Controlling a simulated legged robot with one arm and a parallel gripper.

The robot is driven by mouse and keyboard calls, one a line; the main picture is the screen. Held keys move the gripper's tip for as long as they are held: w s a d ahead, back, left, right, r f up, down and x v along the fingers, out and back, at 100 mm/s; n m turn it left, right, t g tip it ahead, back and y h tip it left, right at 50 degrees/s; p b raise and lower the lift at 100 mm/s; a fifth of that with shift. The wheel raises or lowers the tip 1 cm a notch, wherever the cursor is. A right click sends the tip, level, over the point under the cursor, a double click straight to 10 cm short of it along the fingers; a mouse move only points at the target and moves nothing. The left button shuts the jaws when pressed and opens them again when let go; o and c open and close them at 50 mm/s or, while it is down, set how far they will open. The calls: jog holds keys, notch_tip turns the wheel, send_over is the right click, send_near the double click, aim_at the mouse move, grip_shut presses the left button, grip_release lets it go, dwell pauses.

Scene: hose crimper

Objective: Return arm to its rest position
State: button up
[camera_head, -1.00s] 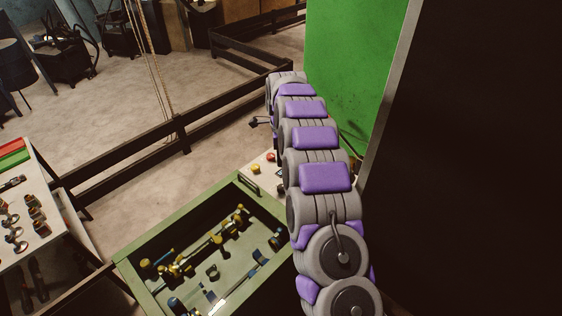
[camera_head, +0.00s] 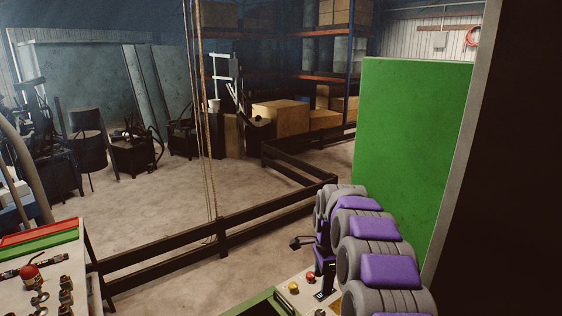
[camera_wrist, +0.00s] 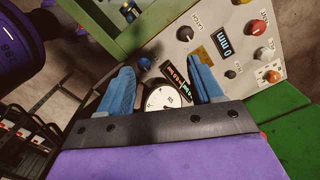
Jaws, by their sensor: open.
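My purple and grey arm (camera_head: 380,256) extends up from the lower right in the head view, toward the green panel. Its far end lies near the small control box, and my gripper's fingers do not show there. In the wrist view my gripper (camera_wrist: 161,63) has two blue fingers standing apart, with nothing held between them. Past them is a pale control panel (camera_wrist: 217,72) with knobs, a display reading 0 mm and a round dial gauge (camera_wrist: 167,101). I cannot tell the gap between the fingers and the panel.
A tall green panel (camera_head: 415,150) and a dark upright surface (camera_head: 515,170) stand right of my arm. A low dark rail (camera_head: 160,262) crosses the floor. A bench (camera_head: 45,285) with fittings stands lower left. Open floor (camera_head: 170,190) lies beyond the rail.

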jog(key=s+r+n+b, duration=0.15)
jog(key=s+n, duration=0.25)
jog(key=s, duration=0.7)
jog(key=s+r+n+g+b, duration=0.15)
jog(key=s+n, duration=0.25)
jog(key=s, duration=0.7)
jog(key=s+r+n+b, duration=0.15)
jog(key=s+n, duration=0.25)
jog(key=s, duration=0.8)
jog(key=s+d+f+n+b, duration=0.1)
jog(key=s+f+n, duration=0.3)
jog(key=s, duration=0.8)
jog(key=shift+s+d, duration=0.25)
jog(key=shift+s, duration=0.05)
jog(key=shift+w+f, duration=0.1)
